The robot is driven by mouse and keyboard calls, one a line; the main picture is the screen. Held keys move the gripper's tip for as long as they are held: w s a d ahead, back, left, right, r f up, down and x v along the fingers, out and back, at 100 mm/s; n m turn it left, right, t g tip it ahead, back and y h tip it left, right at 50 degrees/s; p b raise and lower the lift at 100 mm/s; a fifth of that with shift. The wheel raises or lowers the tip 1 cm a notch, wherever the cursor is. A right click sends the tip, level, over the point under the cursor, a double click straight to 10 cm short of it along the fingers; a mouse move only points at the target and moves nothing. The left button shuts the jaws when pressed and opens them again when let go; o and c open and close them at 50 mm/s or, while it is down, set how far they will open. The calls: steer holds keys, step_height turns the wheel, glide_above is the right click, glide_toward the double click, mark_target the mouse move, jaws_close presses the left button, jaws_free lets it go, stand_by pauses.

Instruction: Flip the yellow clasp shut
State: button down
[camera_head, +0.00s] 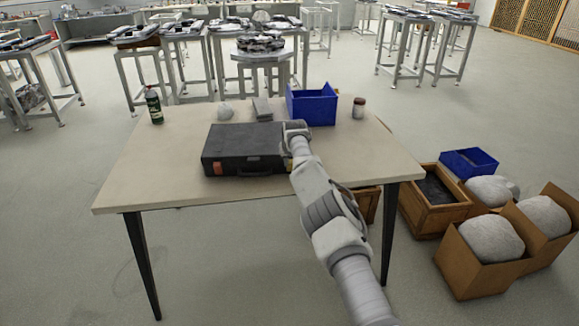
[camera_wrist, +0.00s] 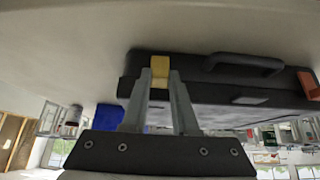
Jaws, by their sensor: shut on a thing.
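A black case (camera_head: 245,145) lies flat on the table with its lid down; it also shows in the wrist view (camera_wrist: 215,90). The yellow clasp (camera_wrist: 160,68) is at the case's front edge in the wrist view, left of the handle (camera_wrist: 243,62). My gripper (camera_wrist: 160,78) is shut on the yellow clasp, one finger on each side of it. Whether the clasp lies flat against the case is unclear. A red-orange clasp (camera_head: 217,169) is at the case's other end.
A blue bin (camera_head: 312,106) stands behind my wrist on the table (camera_head: 150,180). A green bottle (camera_head: 154,106), a brown jar (camera_head: 359,108) and a grey block (camera_head: 262,108) stand along the back. The table's front left is clear. Crates and boxes (camera_head: 480,255) stand on the floor at right.

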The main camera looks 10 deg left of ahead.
steer(key=shift+w+d+r, duration=0.1)
steer(key=shift+d+r, duration=0.1)
steer(key=shift+r, duration=0.05)
steer(key=c, duration=0.9)
jaws_free()
steer(key=shift+o, duration=1.1)
steer(key=shift+f, duration=0.1)
steer(key=shift+r, duration=0.2)
steer(key=v, duration=1.7)
steer(key=shift+s, duration=0.3)
